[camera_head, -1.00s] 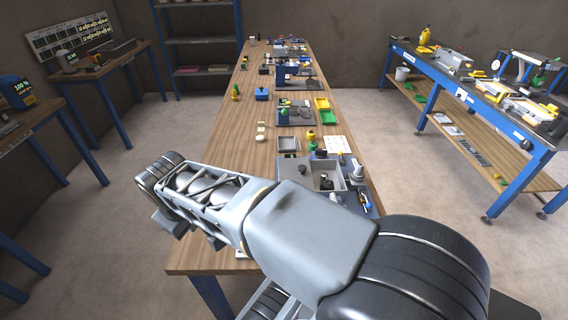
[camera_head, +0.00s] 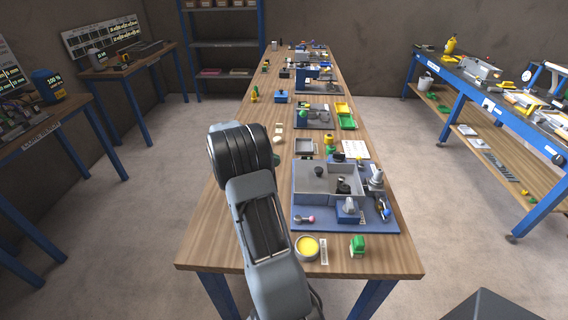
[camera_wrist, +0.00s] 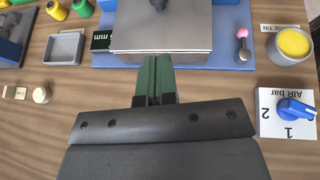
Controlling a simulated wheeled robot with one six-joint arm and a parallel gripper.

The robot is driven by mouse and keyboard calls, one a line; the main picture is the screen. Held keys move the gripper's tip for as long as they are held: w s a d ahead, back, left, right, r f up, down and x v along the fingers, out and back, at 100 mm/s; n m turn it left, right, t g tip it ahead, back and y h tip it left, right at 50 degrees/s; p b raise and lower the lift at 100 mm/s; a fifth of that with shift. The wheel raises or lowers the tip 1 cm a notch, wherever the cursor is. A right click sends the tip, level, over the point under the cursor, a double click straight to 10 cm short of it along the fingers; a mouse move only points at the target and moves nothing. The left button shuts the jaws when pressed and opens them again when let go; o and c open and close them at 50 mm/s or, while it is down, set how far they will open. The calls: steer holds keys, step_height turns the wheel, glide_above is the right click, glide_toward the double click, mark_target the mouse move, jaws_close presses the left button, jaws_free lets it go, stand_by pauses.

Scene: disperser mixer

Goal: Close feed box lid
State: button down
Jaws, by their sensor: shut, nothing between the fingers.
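A grey box (camera_head: 328,182), which looks like the feed box, stands on a blue base plate (camera_head: 365,220) in the head view. A flat grey lid (camera_wrist: 185,28) with a dark knob (camera_head: 319,171) covers its left part. The right part looks open, with dark parts inside. My gripper (camera_wrist: 155,58) is shut and empty, its dark green fingers pointing at the box's near edge in the wrist view. The fingertips are at or very close to that edge; I cannot tell whether they touch. In the head view my arm mostly hides the gripper, left of the box.
A tin of yellow stuff (camera_head: 307,247) and a green part (camera_head: 358,245) stand near the table's front edge. A pink-ended pin (camera_wrist: 243,45) lies on the plate. A blue-knobbed air valve (camera_wrist: 290,112) is right of my gripper. A grey tray (camera_wrist: 66,47) is left.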

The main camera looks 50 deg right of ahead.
mark_target(307, 176)
steer(key=x, duration=0.4)
steer(key=p+x, duration=0.1)
steer(key=x, duration=0.3)
steer(key=r+p+x, duration=0.1)
steer(key=x, duration=0.3)
steer(key=shift+s+d+f, duration=0.1)
steer(key=shift+s+d, duration=0.15)
steer(key=shift+s, duration=0.15)
